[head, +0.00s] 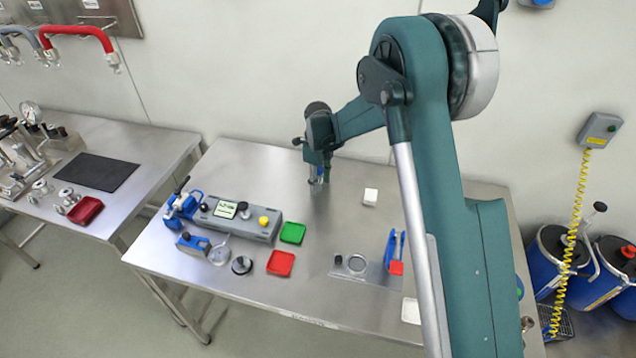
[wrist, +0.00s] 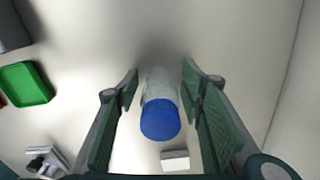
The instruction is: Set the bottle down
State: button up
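The bottle (wrist: 158,88) has a clear, whitish body and a blue cap (wrist: 160,120). In the wrist view it stands between the two fingers of my gripper (wrist: 159,78), with a narrow gap visible on each side. My gripper is open around it. In the head view my gripper (head: 318,180) points down at the back middle of the steel table (head: 250,165), low over its surface. The bottle is mostly hidden there by the fingers, and its base seems to be at the tabletop.
A small white block (head: 370,196) lies right of the gripper. A green tray (head: 293,233), a red tray (head: 281,263) and a grey device with a display (head: 240,220) are front left. A plate with a ring (head: 357,264) and a blue rack (head: 393,248) are front right.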

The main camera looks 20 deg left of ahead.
jog(key=shift+r, duration=0.1)
notch_tip(320, 180, up, 12)
jog(key=shift+r, duration=0.1)
dwell(0.6)
dwell(0.5)
